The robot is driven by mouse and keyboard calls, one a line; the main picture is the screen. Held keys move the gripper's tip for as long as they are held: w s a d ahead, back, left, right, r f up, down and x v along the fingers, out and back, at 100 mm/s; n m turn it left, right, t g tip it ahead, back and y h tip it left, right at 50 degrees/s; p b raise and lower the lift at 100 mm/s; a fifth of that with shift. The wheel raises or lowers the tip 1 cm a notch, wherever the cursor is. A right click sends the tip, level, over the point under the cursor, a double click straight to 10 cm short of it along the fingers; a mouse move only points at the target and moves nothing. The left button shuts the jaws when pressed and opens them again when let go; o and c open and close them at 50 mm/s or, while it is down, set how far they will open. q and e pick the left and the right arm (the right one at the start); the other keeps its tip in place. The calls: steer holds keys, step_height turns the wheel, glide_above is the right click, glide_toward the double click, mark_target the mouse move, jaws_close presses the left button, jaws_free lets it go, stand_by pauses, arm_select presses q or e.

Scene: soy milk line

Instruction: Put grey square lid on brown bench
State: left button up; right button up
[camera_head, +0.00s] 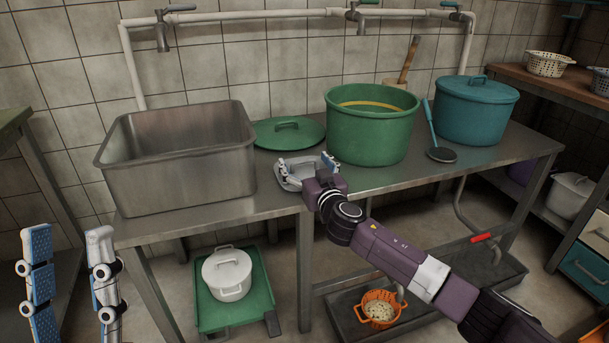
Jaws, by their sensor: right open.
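The grey square lid (290,182) lies near the front edge of the metal table, between the steel basin and the green pot. My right gripper (307,163) is over the lid with its fingers spread, one toward each side. The gripper and its wrist hide part of the lid, and I cannot tell whether the fingers touch it. The brown bench (532,77) stands at the far right against the wall. My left gripper (70,262) is at the lower left, away from the table, with its two fingers apart and nothing between them.
The metal table (394,178) also holds a steel basin (180,180), green lid (274,134), green pot (370,136), ladle (441,154) and lidded teal pot (476,115). Baskets (548,64) stand on the brown bench. A white pot (227,273) and orange colander (379,309) are below the table.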

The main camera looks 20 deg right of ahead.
steer(key=shift+c, duration=0.4)
steer(key=c, duration=1.3)
steer(key=shift+r, duration=0.15)
